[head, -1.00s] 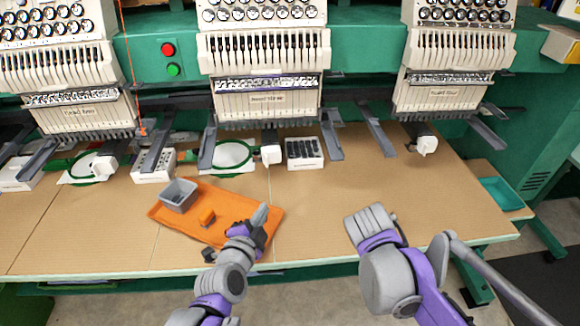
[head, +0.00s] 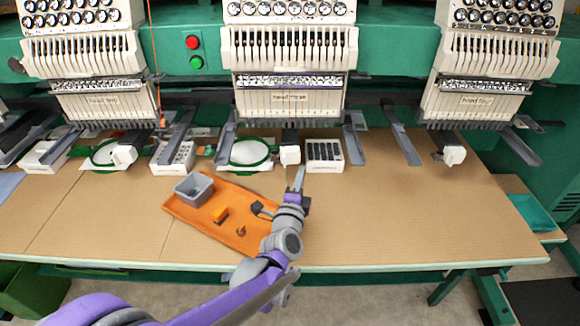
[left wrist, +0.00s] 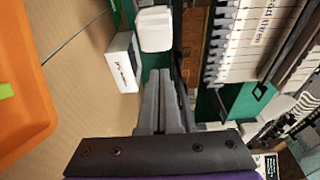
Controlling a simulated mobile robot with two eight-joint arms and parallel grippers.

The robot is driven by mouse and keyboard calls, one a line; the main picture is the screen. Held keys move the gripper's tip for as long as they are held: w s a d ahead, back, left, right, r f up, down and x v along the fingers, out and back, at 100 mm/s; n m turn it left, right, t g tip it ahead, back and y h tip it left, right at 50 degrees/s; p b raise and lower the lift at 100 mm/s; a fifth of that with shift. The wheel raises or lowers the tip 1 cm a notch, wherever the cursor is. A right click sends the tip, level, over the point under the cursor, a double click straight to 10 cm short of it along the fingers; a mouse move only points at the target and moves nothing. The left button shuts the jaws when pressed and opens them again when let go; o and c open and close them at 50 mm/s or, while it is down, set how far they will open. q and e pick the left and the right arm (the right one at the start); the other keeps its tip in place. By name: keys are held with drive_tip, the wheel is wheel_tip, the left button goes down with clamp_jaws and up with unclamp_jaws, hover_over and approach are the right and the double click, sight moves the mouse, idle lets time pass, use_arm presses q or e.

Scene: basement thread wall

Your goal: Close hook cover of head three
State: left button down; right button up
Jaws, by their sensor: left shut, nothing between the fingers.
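The middle sewing head (head: 290,97), whose label seems to read head three, stands above the table. A white rounded block (head: 290,155), which looks like its hook cover, juts out under it at the table's back edge. It also shows at the top of the left wrist view (left wrist: 155,30). I cannot tell whether it is open or shut. My left gripper (head: 299,178) is shut and empty, just in front of and slightly right of the block, apparently apart from it. In the left wrist view its fingers (left wrist: 160,78) point toward the block. My right gripper is out of view.
A white box with dark slots (head: 325,164) stands close right of the block; a green-rimmed hoop (head: 249,153) lies left. Grey arms (head: 354,143) project beside them. An orange mat (head: 190,215) holds a grey bin (head: 194,189) and small items. The right tabletop is clear.

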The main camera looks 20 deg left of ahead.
sight(291, 158)
use_arm(q)
drive_tip(key=w+a, duration=0.2)
drive_tip(key=w, duration=0.1)
drive_tip(key=shift+w+a+p, duration=0.25)
drive_tip(key=shift+p, duration=0.05)
drive_tip(key=shift+s+a, duration=0.4)
drive_tip(key=shift+a, duration=0.35)
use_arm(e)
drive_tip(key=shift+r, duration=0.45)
use_arm(q)
drive_tip(key=shift+a, duration=0.15)
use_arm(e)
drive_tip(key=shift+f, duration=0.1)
